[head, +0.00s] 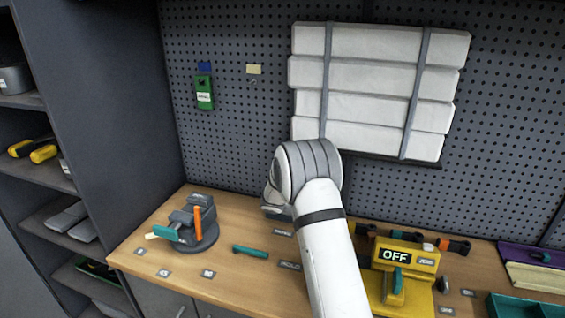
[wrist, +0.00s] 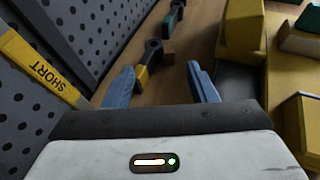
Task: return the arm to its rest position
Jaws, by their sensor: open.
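My white arm reaches up from the bottom of the head view, in front of the workbench (head: 215,277). My gripper is hidden behind the arm in the head view. In the wrist view my gripper (wrist: 160,85) shows two blue fingers spread apart with nothing between them. Beyond the fingers lies a dark tool with a yellow part (wrist: 149,62), apart from them as far as I can tell.
A yellow device (head: 408,268) reading "OFF" stands right of my arm. White slatted panels (head: 375,85) hang on the pegboard (head: 225,130). A teal bin (head: 520,307) is at far right.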

